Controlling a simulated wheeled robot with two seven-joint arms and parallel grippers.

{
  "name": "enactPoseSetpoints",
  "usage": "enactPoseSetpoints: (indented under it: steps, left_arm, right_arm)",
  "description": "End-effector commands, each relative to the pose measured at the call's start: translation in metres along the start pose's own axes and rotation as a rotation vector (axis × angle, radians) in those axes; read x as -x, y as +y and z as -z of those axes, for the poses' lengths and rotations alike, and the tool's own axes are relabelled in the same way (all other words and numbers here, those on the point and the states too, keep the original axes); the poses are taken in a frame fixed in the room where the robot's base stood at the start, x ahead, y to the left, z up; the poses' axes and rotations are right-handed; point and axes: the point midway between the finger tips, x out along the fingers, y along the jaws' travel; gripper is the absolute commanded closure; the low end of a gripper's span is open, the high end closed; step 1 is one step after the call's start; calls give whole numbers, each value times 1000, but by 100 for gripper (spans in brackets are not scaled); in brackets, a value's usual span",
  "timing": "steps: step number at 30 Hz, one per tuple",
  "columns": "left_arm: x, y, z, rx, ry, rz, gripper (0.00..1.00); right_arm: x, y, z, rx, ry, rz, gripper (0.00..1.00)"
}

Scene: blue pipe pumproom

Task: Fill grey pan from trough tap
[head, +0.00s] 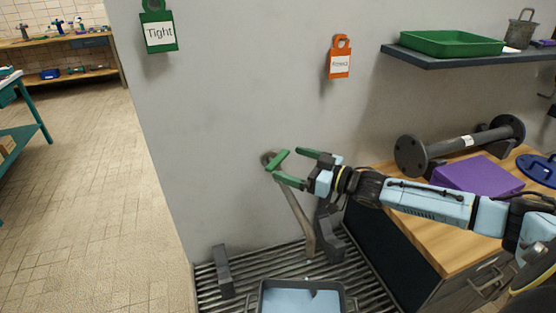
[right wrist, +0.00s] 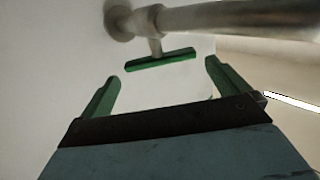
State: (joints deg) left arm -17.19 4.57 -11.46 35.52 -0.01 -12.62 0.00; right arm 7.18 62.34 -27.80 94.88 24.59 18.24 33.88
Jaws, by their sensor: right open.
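The grey pan (head: 351,298) stands on the slatted trough grate at the bottom of the head view, cut off by the frame edge. A flat light-blue surface that looks like water fills its visible inside. The tap's pipe (head: 300,218) comes out of the wall and slants down toward the pan. Its green lever (head: 278,160) sits near the wall end and shows in the right wrist view (right wrist: 160,60). My right gripper (head: 286,163) is open, its green fingers (right wrist: 162,72) spread to either side of the lever, just short of it. No stream is clearly visible. My left gripper is out of view.
The trough grate (head: 210,283) has dark upright blocks (head: 222,270) on it. A wooden counter (head: 430,233) at right holds a purple block (head: 477,177) and a dumbbell-like flanged pipe (head: 455,146). A shelf above carries a green tray (head: 450,43). Tags hang on the wall.

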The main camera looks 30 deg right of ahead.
Motion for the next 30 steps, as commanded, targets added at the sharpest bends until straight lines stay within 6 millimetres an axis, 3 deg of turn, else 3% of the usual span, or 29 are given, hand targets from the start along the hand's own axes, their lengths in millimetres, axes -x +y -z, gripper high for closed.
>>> enactPoseSetpoints:
  steps: [12, 24, 30]
  left_arm:
    - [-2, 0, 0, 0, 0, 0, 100]
    - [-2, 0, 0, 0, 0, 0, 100]
    - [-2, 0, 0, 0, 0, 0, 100]
  right_arm:
    - [-45, 0, 0, -1, 1, -1, 0]
    - [-51, 0, -1, -1, -1, 0, 0]
    - [-51, 0, 0, -1, -1, 0, 24]
